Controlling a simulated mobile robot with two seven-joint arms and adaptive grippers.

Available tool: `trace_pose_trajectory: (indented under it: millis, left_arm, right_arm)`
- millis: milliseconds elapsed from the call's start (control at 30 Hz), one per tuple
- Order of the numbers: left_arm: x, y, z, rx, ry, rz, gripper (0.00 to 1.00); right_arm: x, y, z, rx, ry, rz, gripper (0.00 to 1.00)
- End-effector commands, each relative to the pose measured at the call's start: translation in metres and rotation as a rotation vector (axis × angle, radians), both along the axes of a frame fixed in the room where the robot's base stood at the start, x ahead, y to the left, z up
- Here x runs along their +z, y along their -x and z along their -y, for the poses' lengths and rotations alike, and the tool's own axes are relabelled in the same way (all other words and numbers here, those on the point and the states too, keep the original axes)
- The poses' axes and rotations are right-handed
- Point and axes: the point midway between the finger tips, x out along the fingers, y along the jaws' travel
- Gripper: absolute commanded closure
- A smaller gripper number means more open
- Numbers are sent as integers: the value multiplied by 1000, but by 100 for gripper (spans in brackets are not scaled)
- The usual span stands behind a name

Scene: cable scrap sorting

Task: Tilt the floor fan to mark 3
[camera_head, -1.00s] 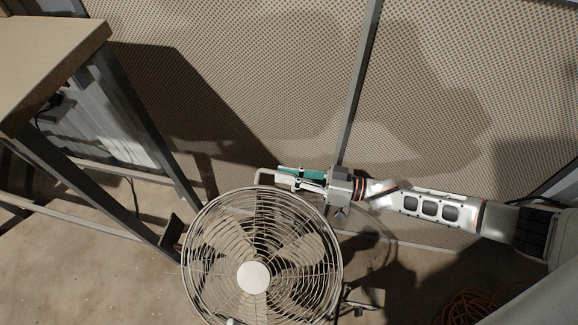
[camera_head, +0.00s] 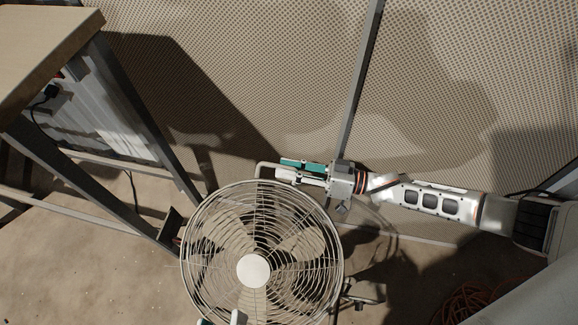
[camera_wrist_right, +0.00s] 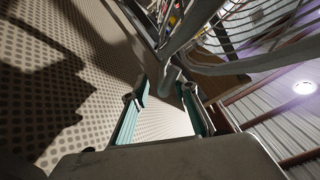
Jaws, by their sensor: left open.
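The floor fan (camera_head: 253,271) stands at bottom centre in the head view, its round wire cage facing up toward the camera. Its bent tube handle (camera_head: 260,168) is at the top of the cage. My right gripper (camera_head: 290,169) is at this handle, coming from the right. In the right wrist view the handle tube (camera_wrist_right: 172,82) runs between the teal-padded fingers, which look apart with gaps beside it. My left gripper (camera_head: 222,321) shows only partly at the bottom edge, over the lower cage, open. No tilt mark is readable.
A workbench (camera_head: 45,50) with metal legs stands at the left, close to the fan. A perforated panel wall (camera_head: 250,70) is behind the fan. An orange cable coil (camera_head: 475,303) lies on the floor at lower right.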

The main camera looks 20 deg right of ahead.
Motion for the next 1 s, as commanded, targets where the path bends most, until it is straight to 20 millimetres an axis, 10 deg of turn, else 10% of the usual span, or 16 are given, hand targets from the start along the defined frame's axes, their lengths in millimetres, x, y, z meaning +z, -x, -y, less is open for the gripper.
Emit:
trace_pose_trajectory:
  millis: [600,1000]
  left_arm:
    - [2,-2,0,6,3,4,56]
    - [2,-3,0,6,3,5,56]
  right_arm:
    - [-1,58,85,-2,5,-2,74]
    - [1,67,99,-1,1,1,74]
